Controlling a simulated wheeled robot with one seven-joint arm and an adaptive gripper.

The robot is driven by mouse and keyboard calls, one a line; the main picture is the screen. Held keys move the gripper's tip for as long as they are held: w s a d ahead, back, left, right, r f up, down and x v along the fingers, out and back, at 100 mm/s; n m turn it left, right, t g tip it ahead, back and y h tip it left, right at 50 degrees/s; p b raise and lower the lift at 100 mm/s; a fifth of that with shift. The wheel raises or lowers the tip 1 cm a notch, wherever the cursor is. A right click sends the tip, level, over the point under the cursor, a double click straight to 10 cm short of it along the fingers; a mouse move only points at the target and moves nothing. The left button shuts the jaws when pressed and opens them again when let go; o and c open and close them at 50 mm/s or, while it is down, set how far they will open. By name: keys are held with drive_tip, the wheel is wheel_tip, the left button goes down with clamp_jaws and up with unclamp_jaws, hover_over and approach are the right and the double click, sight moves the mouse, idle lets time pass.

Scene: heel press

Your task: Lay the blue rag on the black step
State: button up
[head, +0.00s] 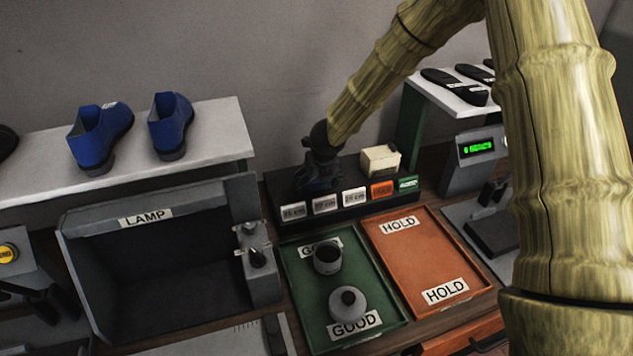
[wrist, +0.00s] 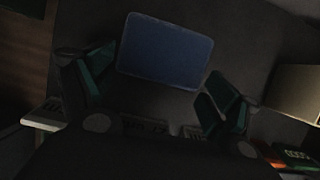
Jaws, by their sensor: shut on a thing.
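The blue rag (wrist: 165,48) is a flat, rounded blue rectangle between the fingers of my gripper (wrist: 163,85) in the wrist view. In the head view my gripper (head: 318,180) points down over the left part of the black step (head: 347,172), with a dark blue patch of the rag at its tips. My gripper is shut on the rag. The step's dark top also fills much of the wrist view (wrist: 250,50) around the rag. I cannot tell whether the rag touches the step.
A beige box (head: 380,160) stands at the step's right end, with labels along the front. A green tray (head: 300,285) with two round items and an empty orange tray (head: 425,260) lie in front. A lamp box (head: 150,270) and blue shoes (head: 170,125) are left.

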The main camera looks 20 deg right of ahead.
drive_tip(key=o, duration=0.8)
drive_tip(key=shift+w+f, duration=0.1)
drive_tip(key=shift+f, duration=0.05)
drive_tip(key=shift+r, duration=0.25)
drive_tip(key=b+v, duration=0.1)
drive_tip(key=v, duration=1.1)
